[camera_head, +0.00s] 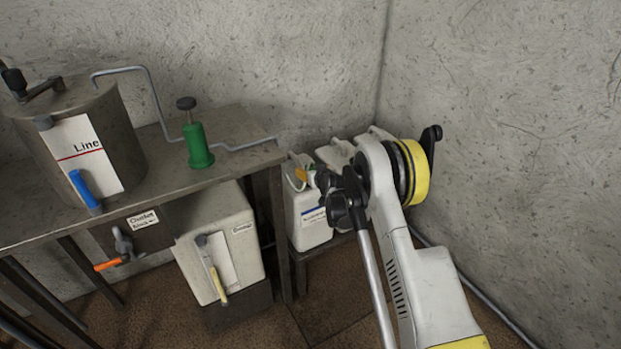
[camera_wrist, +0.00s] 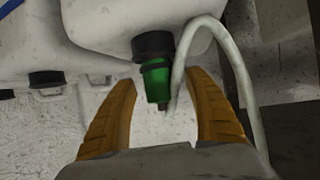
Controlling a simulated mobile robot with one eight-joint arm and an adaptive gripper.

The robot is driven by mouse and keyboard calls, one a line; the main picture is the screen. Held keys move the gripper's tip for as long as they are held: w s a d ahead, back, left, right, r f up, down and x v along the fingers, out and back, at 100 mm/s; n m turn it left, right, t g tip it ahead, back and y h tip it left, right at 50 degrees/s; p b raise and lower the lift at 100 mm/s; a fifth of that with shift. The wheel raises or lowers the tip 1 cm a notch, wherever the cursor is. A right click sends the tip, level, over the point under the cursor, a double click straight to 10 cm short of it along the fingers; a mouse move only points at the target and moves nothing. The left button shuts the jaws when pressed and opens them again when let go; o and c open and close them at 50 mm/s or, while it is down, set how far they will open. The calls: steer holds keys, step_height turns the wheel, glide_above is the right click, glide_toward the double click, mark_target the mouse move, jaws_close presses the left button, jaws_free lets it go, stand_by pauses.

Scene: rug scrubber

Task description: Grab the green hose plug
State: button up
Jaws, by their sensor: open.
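The green hose plug (camera_wrist: 156,82) shows in the wrist view, below a black collar at the edge of a white container. Its narrow tip points down in the picture. My gripper (camera_wrist: 160,79) is open, with one yellow-orange finger on each side of the plug and a visible gap on both sides. I cannot tell how deep the plug sits between the fingers. A pale hose (camera_wrist: 240,75) loops just right of the plug and passes close to the right finger. In the head view my wrist and arm hide most of the gripper and plug area.
White jugs (camera_head: 308,225) stand on a low stand in the corner, close to the wall. The metal table (camera_head: 235,125) at left holds a green cylinder (camera_head: 197,145) with a black knob and a grey drum (camera_head: 105,125). A white box (camera_head: 220,240) sits below.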

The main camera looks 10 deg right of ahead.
jaws_close()
steer(key=shift+r, duration=0.1)
